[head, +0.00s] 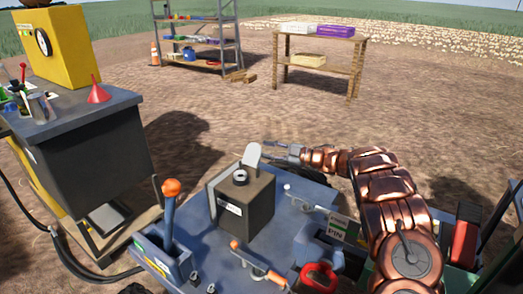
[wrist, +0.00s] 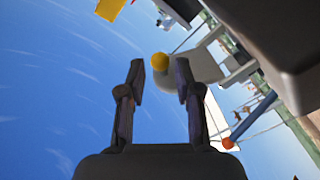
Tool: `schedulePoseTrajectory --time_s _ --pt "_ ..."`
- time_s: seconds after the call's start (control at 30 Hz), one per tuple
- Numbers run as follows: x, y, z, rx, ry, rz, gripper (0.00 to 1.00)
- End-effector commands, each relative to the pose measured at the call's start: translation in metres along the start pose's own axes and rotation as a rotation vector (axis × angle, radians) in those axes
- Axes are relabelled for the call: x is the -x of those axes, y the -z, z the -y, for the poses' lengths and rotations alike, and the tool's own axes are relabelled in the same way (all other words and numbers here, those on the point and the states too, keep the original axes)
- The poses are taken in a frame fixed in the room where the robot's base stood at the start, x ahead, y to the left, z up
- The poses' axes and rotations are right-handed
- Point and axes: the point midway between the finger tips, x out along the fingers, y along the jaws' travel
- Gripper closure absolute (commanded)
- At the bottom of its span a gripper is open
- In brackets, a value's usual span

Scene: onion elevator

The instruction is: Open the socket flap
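The dark box (head: 243,208) stands on the blue deck, with a round light socket (head: 240,177) on top. A pale grey flap (head: 252,156) with a rounded end stands raised at the back of the box top, and the socket is uncovered. My gripper (head: 275,150) is just right of the flap, reaching in from the right. In the wrist view my gripper (wrist: 159,78) has its two fingers apart with nothing held between them. A grey rounded piece (wrist: 203,66), which looks like the flap, lies behind the right finger; I cannot tell whether they touch.
An orange-knobbed lever (head: 171,190) stands left of the box. A second orange-tipped handle (head: 255,262) and a red valve (head: 318,277) are in front. A dark cabinet (head: 85,150) is at left. A shelf rack (head: 198,42) and wooden table (head: 318,40) stand far back.

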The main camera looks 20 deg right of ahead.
Motion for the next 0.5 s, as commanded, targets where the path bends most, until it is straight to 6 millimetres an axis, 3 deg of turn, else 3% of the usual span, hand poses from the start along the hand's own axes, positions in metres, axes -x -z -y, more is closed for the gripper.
schedulePoseTrajectory --time_s 0.2,0.5 --pt "-0.024 0.001 0.000 0.002 0.002 -0.003 0.66" --pt "-0.029 0.001 0.000 0.001 0.001 -0.002 0.66"
